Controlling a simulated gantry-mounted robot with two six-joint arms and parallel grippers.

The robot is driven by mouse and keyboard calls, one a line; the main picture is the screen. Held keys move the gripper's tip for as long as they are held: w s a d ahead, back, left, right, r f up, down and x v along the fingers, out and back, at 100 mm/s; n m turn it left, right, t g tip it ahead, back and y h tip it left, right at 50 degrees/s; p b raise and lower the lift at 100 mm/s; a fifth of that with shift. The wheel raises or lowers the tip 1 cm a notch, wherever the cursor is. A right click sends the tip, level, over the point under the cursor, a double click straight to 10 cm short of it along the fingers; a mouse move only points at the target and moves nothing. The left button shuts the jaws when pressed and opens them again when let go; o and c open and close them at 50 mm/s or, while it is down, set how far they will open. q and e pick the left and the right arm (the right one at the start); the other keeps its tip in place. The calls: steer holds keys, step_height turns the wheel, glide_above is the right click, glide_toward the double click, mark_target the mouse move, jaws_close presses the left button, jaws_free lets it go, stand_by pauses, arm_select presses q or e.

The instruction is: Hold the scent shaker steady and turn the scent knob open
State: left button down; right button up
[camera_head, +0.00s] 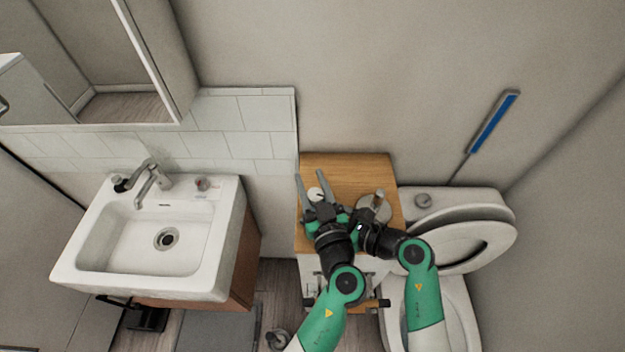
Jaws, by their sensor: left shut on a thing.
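My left gripper (311,184) is over the left part of the wooden cabinet top. Its two grey fingers stand apart on either side of a small white round-topped thing (315,193), which looks like the scent shaker, and are shut on it. My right gripper (362,222) is close beside it on the right, next to a round grey metal piece (373,209) with a short upright knob (378,197). Its fingertips are hidden by its own body and this piece, so its jaws are unclear. I cannot make out the scent knob for sure.
The wooden cabinet top (350,170) is clear at the back. A white sink (105,240) with a tap (150,180) stands to the left. A toilet (470,207) with its lid raised stands close on the right. A blue-and-grey tool (494,122) is at the right wall.

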arm_select(q)
steer(key=shift+f, duration=0.1)
steer(key=shift+c, duration=1.9)
jaws_free()
steer(key=shift+h, duration=0.3)
